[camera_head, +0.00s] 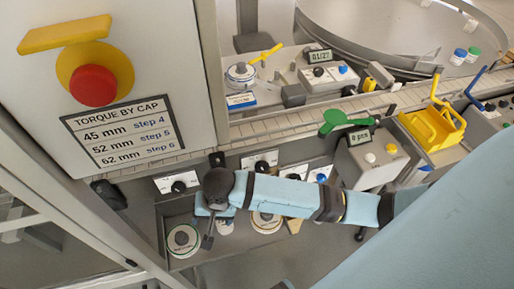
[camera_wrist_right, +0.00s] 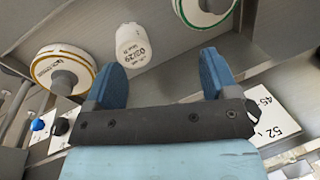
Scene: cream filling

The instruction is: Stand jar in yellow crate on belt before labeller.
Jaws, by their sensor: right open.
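A white jar (camera_wrist_right: 132,45) with a printed "02/29" mark lies beyond my right gripper (camera_wrist_right: 158,68) in the right wrist view, nearer the left finger. The fingers are open and I see no contact with it. In the head view the right gripper (camera_head: 207,222) is over the lower grey tray, and a small white jar (camera_head: 225,226) shows beside it. The yellow crate (camera_head: 432,127) stands at the right, by the belt (camera_head: 300,125). I cannot tell which machine is the labeller. My left gripper is not in view.
Round pieces with a green ring (camera_head: 184,240) and an orange ring (camera_head: 265,222) flank the jar in the tray. A grey box with a "0 pcs" display (camera_head: 372,160) and a green paddle (camera_head: 346,121) stand near the belt. A big round turntable (camera_head: 390,25) is behind.

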